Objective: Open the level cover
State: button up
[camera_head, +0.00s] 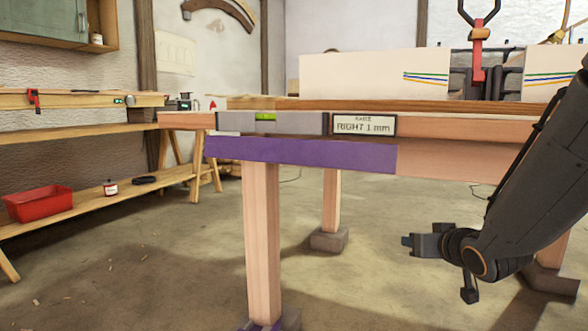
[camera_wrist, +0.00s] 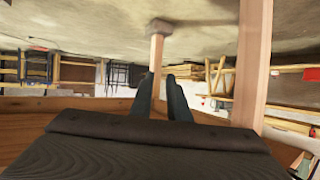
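A grey level (camera_head: 290,123) with a bright green vial (camera_head: 265,117) sits along the front edge of the workbench. A purple strip (camera_head: 300,153) hangs along the bench front just below it. I cannot tell which part is the cover or whether it is open. My gripper (camera_head: 408,242) is low and to the right, below the bench top and apart from the level and strip. In the wrist view its two dark fingers (camera_wrist: 163,95) stand a little apart with nothing seen between them. The level cannot be made out in the wrist view.
A sign (camera_head: 364,125) reading "RIGHT 1 mm" is on the bench front beside the level. A red bin (camera_head: 38,203) is on a low shelf at left. The floor between the legs and my gripper is mostly clear.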

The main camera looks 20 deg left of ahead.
jog(key=w+a+r+n+y, duration=0.25)
jog(key=a+r+y, duration=0.35)
jog(key=a, duration=0.4)
jog(key=n+g+y, duration=0.8)
jog(key=g+y, duration=0.1)
jog(key=y, duration=0.2)
send_near(290, 162)
jog(key=w+a, duration=0.3)
jog(key=a, duration=0.1)
jog(key=shift+m+t, duration=0.25)
jog(key=shift+t, duration=0.05)
jog(key=b+x, duration=0.3)
jog(key=x, duration=0.4)
jog(key=shift+w+r, duration=0.2)
